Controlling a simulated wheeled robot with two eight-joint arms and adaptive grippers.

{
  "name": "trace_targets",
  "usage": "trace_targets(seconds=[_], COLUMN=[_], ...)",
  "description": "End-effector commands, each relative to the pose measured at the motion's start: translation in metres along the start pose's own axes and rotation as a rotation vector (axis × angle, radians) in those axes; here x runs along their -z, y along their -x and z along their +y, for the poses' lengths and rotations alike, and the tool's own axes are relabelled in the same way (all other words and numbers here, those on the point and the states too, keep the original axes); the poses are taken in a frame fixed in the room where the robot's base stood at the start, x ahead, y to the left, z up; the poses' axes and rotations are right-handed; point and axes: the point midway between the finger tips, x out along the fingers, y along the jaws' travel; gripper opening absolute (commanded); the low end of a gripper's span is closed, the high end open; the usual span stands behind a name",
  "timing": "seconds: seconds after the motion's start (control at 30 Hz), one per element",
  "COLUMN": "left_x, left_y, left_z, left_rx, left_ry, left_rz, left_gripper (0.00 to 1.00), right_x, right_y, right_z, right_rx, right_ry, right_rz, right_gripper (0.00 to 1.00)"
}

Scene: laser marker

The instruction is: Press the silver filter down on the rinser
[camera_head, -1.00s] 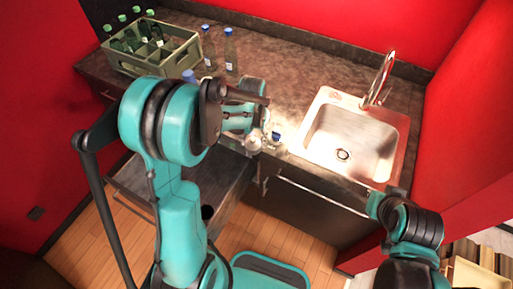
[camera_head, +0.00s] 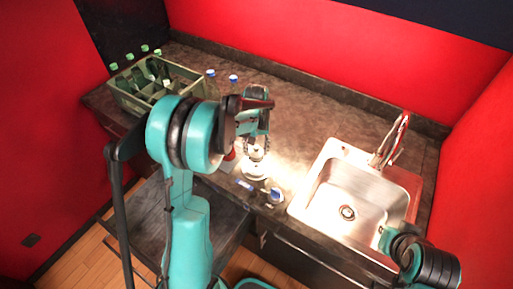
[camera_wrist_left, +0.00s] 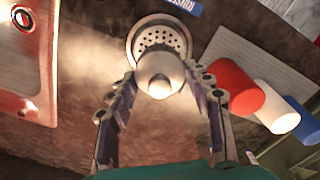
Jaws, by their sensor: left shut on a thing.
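My left gripper (camera_head: 256,140) is over the counter, left of the sink, pointing down. In the left wrist view its fingers (camera_wrist_left: 160,80) lie on both sides of the rounded silver filter (camera_wrist_left: 160,72) and are shut on it. A round metal disc with holes, apparently the rinser (camera_wrist_left: 158,35), shows just beyond the filter; whether they touch I cannot tell. In the head view the filter and rinser area (camera_head: 255,168) is small and glary. My right gripper (camera_head: 388,240) is partly visible at the sink's front right edge; its fingers are unclear.
The sink (camera_head: 345,212) with its faucet (camera_head: 392,140) is to the right. A blue-capped item (camera_head: 275,196) stands near the counter's front edge. Red (camera_wrist_left: 235,88), white (camera_wrist_left: 275,105) and blue (camera_wrist_left: 304,120) cylinders are close beside the gripper. A bottle crate (camera_head: 160,85) is back left.

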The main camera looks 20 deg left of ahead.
Motion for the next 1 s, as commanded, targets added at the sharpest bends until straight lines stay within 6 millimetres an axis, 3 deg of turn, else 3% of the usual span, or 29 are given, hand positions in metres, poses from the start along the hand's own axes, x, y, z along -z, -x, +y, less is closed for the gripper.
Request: trace_targets(seconds=[0.5,1.0], left_x=[0.0,0.0], left_y=[-0.053,-0.056], left_z=[0.0,0.0], left_rx=[0.0,0.0], left_ry=[-0.001,-0.001], left_rz=[0.0,0.0], left_gripper=[0.2,0.2], right_x=[-0.022,-0.023], right_y=[-0.031,-0.033], right_z=[0.0,0.0], right_rx=[0.0,0.0], right_ry=[0.0,0.0], right_rz=[0.0,0.0], right_gripper=[0.0,0.0])
